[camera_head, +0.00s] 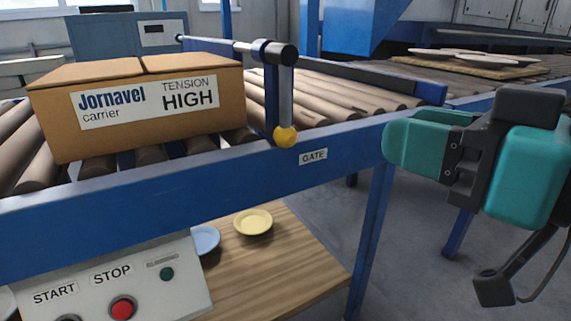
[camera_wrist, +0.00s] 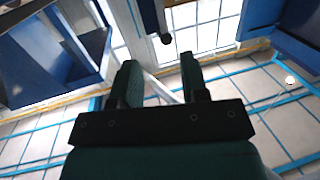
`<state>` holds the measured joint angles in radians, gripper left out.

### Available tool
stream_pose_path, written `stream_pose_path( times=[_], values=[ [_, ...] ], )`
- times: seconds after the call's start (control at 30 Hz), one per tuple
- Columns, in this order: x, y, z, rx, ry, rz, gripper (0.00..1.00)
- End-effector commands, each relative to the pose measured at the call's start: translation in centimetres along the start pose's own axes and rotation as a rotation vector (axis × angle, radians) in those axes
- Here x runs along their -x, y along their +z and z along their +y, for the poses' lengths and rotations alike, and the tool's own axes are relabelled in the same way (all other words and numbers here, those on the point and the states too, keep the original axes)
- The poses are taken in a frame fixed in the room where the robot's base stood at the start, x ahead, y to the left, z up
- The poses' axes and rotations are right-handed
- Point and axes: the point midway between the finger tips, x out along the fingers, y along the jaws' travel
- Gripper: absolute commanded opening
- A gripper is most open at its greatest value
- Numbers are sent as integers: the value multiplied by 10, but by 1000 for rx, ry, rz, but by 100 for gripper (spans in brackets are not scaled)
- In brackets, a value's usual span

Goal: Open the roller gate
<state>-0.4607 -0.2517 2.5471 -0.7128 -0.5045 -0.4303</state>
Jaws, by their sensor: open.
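The roller gate (camera_head: 262,51) is a bar across the rollers, with a black end cap and a blue bracket. A grey lever (camera_head: 285,95) hangs from the bar's near end and ends in a yellow ball (camera_head: 285,137), above the GATE label (camera_head: 313,157). My teal and black gripper (camera_head: 402,133) is at the right, with its fingers pointing left. It is open and empty, well apart from the lever. In the wrist view its two fingers (camera_wrist: 160,78) stand apart. A dark rod with a rounded end (camera_wrist: 165,36) shows beyond them; I cannot tell what it is.
A cardboard box (camera_head: 140,105) rests on the rollers left of the gate. A blue conveyor rail (camera_head: 200,180) runs along the front. Below are a START/STOP panel (camera_head: 190,275) and a wooden board (camera_head: 285,255) with a yellow plate (camera_head: 253,222). Space between gripper and lever looks clear.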

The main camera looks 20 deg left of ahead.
Motion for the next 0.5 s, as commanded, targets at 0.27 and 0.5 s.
stream_pose_path(
  times=[0.27, 0.5],
  values=[
    [-6, 7, -1, 18, 9, 80, 41],
    [-27, 0, -1, 14, 6, 73, 41]
  ],
)
